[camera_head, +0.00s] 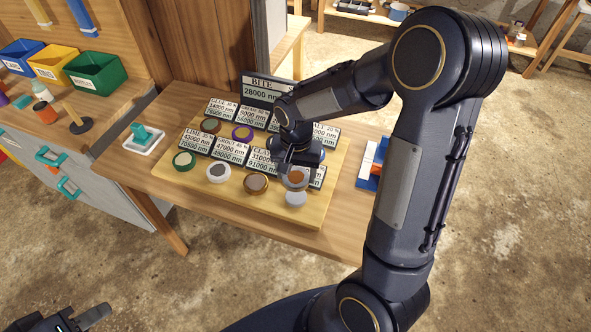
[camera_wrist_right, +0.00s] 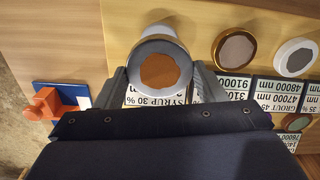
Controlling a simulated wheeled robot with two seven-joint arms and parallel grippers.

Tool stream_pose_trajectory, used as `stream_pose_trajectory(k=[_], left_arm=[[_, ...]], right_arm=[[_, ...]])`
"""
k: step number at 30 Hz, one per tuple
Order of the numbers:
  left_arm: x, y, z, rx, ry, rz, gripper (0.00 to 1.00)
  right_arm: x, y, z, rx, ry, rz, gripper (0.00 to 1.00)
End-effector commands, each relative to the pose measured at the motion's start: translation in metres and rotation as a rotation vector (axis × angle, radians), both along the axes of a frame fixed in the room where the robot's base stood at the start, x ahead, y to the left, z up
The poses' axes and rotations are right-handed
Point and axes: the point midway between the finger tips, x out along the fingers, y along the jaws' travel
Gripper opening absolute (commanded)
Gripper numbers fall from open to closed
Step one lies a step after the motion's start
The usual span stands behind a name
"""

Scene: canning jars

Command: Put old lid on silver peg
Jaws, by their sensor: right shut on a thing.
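My right gripper (camera_head: 293,164) is shut on a round lid (camera_head: 295,177) with a grey-white rim and a rusty orange-brown centre. In the right wrist view the lid (camera_wrist_right: 159,71) sits between the two fingers (camera_wrist_right: 161,76). A pale silver round piece (camera_head: 296,198), probably the silver peg, stands on the wooden board just in front of the lid. In the right wrist view a pale round shape (camera_wrist_right: 158,29) shows partly behind the lid; whether they touch, I cannot tell. My left gripper (camera_head: 75,318) is at the bottom left, away from the table, its fingers partly cut off.
The board (camera_head: 318,212) holds several round pieces, including a green one (camera_head: 184,160), a white one (camera_head: 218,173) and a brown-rimmed one (camera_head: 256,184), with label plates behind them. An orange and blue item (camera_head: 374,172) stands right of the board. A teal-handled item (camera_head: 143,136) lies left.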

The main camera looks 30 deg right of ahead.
Motion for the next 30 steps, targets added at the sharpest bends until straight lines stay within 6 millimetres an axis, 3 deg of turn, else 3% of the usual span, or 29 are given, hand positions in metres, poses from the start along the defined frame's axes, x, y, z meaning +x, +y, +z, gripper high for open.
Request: stream_pose_trajectory(k=[18, 30], left_arm=[[0.000, 0.000, -0.046, 0.000, 0.000, 0.000, 0.36], [0.000, 0.000, -0.050, 0.000, 0.000, 0.000, 0.36]], right_arm=[[0.000, 0.000, -0.053, -0.001, 0.001, -0.001, 0.42], [0.000, 0.000, -0.059, 0.000, 0.000, -0.001, 0.42]])
